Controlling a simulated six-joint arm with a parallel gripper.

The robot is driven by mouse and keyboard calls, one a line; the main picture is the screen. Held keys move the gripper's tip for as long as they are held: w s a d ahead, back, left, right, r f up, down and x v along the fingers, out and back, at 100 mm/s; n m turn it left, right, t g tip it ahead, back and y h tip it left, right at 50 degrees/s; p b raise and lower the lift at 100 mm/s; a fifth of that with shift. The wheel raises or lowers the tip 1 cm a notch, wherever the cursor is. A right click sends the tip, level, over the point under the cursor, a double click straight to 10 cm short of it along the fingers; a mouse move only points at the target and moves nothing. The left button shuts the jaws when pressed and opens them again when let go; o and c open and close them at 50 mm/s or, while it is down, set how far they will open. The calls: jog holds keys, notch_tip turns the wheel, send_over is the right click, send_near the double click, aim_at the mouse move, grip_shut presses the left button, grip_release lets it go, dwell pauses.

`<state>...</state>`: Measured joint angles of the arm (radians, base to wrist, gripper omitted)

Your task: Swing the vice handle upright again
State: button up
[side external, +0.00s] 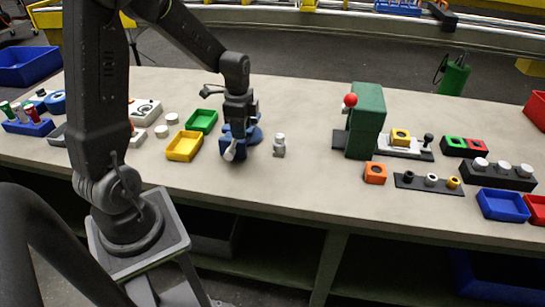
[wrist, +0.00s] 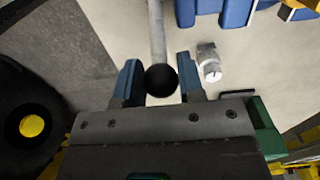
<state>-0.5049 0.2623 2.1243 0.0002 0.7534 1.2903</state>
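The blue vice (side external: 253,135) stands on the bench left of centre, partly hidden by my gripper in the side view; blue parts of it (wrist: 236,12) show at the top of the wrist view. In the wrist view the vice handle is a grey rod (wrist: 157,35) with a black ball knob (wrist: 161,80) at its near end. My gripper (wrist: 160,75) has its two blue fingers apart, one on each side of the knob, with narrow gaps visible. In the side view my gripper (side external: 236,125) points down over the vice and hides most of the handle.
A small grey metal piece (side external: 279,146) stands just right of the vice. A yellow tray (side external: 184,146) and a green tray (side external: 202,121) lie to the left. A green press (side external: 367,120) with a red knob stands farther right. The bench between piece and press is clear.

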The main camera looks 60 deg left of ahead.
jog(key=shift+c, duration=0.9)
jog(key=shift+s, duration=0.1)
jog(key=shift+s+a+r, duration=0.3)
jog(key=shift+s+a, duration=0.55)
jog(key=shift+s, duration=0.15)
